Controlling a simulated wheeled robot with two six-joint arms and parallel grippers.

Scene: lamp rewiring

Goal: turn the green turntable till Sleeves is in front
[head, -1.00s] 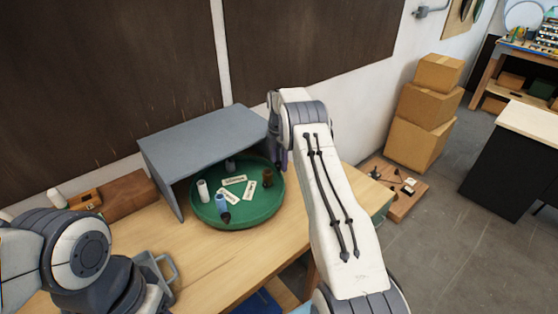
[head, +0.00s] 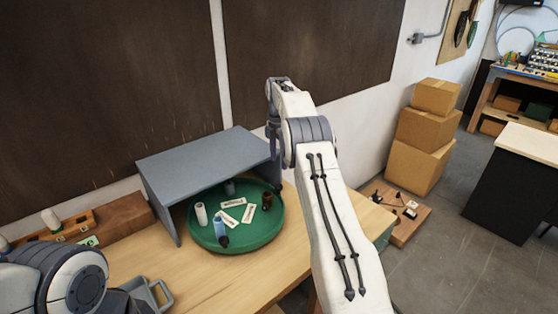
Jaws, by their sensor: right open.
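The green turntable (head: 237,239) stands on the wooden table, partly under a grey shelf-like cover (head: 205,160). On it are a white cylinder (head: 201,214), a blue bottle-like item (head: 221,228), a brown item (head: 267,200), a grey item at the back (head: 229,187) and several pale labels (head: 233,203). The lettering is too small to read, so I cannot tell which label says Sleeves. My right gripper (head: 275,154) hangs at the cover's right edge, above and behind the turntable's right side, open and partly hidden. My left arm shows at lower left; its gripper is out of view.
A brown wooden box (head: 124,214) and small items stand left of the cover. A grey handled container (head: 150,293) is at the table's front left. The table in front of the turntable is clear. Stacked cardboard boxes (head: 422,133) stand right on the floor.

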